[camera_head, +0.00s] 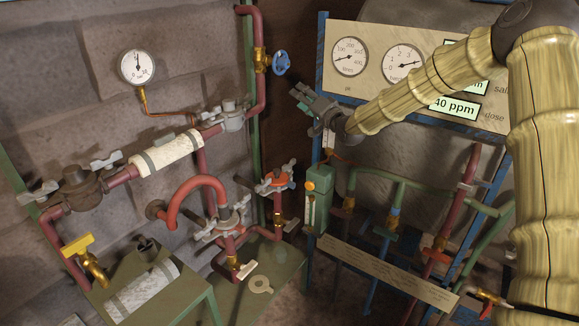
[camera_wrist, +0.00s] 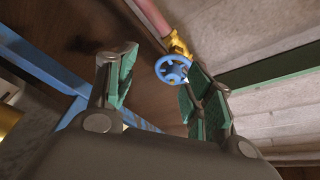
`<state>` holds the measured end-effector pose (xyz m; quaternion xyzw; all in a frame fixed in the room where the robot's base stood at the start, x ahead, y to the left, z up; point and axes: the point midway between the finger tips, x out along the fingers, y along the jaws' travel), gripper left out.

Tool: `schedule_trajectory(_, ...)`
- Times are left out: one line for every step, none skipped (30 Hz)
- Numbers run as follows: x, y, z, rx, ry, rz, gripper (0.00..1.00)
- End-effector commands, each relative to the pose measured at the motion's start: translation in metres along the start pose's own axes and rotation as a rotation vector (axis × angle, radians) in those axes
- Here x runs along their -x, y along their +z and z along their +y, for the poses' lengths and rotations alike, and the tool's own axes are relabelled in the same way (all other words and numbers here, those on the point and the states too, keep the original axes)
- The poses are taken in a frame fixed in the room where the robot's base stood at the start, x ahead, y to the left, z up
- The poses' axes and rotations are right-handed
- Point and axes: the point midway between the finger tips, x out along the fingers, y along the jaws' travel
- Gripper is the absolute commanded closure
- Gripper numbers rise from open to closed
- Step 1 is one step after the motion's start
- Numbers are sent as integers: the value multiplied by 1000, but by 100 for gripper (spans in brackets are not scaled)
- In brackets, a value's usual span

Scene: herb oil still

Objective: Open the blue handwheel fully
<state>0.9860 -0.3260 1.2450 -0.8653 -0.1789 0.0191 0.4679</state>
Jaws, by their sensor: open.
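The blue handwheel (camera_head: 281,63) is on a brass valve (camera_head: 261,59) on the red pipe at the upper middle of the head view. In the wrist view the handwheel (camera_wrist: 172,69) shows ahead of my fingers, with its brass valve (camera_wrist: 178,43) behind it. My gripper (camera_head: 299,98) is below and to the right of the handwheel in the head view. In the wrist view my gripper (camera_wrist: 160,85) is open, with green pads on both sides and nothing between them. The wheel appears nearer the right finger and apart from the pads.
A gauge board (camera_head: 375,50) in a blue frame stands right of the handwheel. A green post (camera_head: 252,120) runs beside the red pipe (camera_head: 250,90). A round gauge (camera_head: 136,67) and clamped pipework are at left. A green bench (camera_head: 275,270) is below.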

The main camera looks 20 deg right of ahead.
Motion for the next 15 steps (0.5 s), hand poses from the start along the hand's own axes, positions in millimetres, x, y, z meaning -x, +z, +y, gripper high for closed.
schedule_trajectory(2,7,5,1,10,-8,48)
schedule_trajectory(2,11,7,2,15,-11,48)
schedule_trajectory(3,16,10,3,22,-15,48)
schedule_trajectory(4,19,12,4,27,-19,48)
schedule_trajectory(5,23,15,5,33,-22,48)
schedule_trajectory(6,28,18,7,40,-28,48)
schedule_trajectory(7,32,20,9,45,-32,48)
schedule_trajectory(8,36,22,10,50,-36,48)
schedule_trajectory(10,41,26,11,57,-41,48)
schedule_trajectory(10,45,28,12,63,-45,48)
schedule_trajectory(12,48,30,13,68,-49,48)
schedule_trajectory(13,53,34,15,76,-53,48)
schedule_trajectory(14,56,36,16,81,-57,48)
schedule_trajectory(15,60,38,17,87,-60,48)
schedule_trajectory(17,65,41,19,94,-66,48)
